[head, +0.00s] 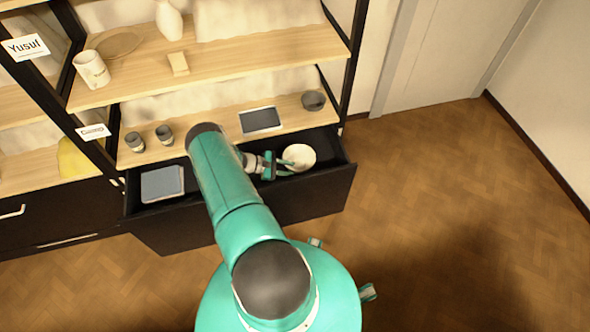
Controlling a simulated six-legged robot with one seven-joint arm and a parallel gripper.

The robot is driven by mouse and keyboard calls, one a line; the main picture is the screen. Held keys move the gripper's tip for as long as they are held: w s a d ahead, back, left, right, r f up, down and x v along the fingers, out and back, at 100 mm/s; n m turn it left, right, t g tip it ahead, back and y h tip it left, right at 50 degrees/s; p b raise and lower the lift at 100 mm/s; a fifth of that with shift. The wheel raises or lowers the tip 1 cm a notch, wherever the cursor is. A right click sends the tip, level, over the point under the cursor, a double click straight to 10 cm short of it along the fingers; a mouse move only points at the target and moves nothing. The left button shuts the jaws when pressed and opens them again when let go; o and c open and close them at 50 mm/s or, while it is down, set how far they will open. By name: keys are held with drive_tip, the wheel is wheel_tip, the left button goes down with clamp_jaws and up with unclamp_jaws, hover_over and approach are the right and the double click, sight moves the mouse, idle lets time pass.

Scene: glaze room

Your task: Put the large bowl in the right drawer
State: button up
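A large white bowl (300,156) is in the right part of an open black drawer (322,190) under the shelves. Its opening faces up, and I cannot tell whether it rests on the drawer floor. My gripper (287,167) is at the bowl's left edge, with its fingers pointing right toward the rim. The fingers are small here, and I cannot tell whether they grip the rim or only stand beside it. My arm hides the middle of the drawer.
A grey-blue flat tray (162,183) lies in the drawer's left part. The shelf above holds two small dark cups (164,135), a dark tablet-like slab (260,120) and a small dark bowl (313,100). A closed drawer (60,215) is at left. The floor at right is clear.

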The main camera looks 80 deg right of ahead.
drive_tip(key=v, duration=0.8)
drive_tip(key=w+a+r+m+t, duration=0.1)
drive_tip(key=w+a+r+t, duration=0.15)
drive_tip(key=w+r, duration=0.6)
drive_tip(key=w+a+r+m+t, duration=0.1)
drive_tip(key=w+a+r+t, duration=0.15)
drive_tip(key=w+r, duration=0.6)
drive_tip(key=w+a+r+t+y, duration=0.1)
drive_tip(key=w+a+r+t, duration=0.1)
drive_tip(key=a+r, duration=0.7)
drive_tip(key=w+a+r+t, duration=0.25)
drive_tip(key=a+r, duration=0.25)
drive_tip(key=r, duration=0.7)
drive_tip(key=s+a+r+t+y, duration=0.1)
drive_tip(key=s+a+r+t, duration=0.1)
drive_tip(key=a+r, duration=0.55)
drive_tip(key=s+a+r+t+y, duration=0.1)
drive_tip(key=s+a+r+t, duration=0.1)
drive_tip(key=a+r, duration=0.55)
drive_tip(key=s+a+r+t+y, duration=0.1)
drive_tip(key=s+a+r+t, duration=0.1)
drive_tip(key=s+a, duration=0.3)
drive_tip(key=s+a+r+n+t+y, duration=0.1)
drive_tip(key=s+a+r+t, duration=0.1)
drive_tip(key=s+a, duration=0.4)
drive_tip(key=a, duration=0.4)
drive_tip(key=shift+a+n+t, duration=0.3)
drive_tip(key=shift+a+t, duration=0.05)
drive_tip(key=shift+a, duration=0.05)
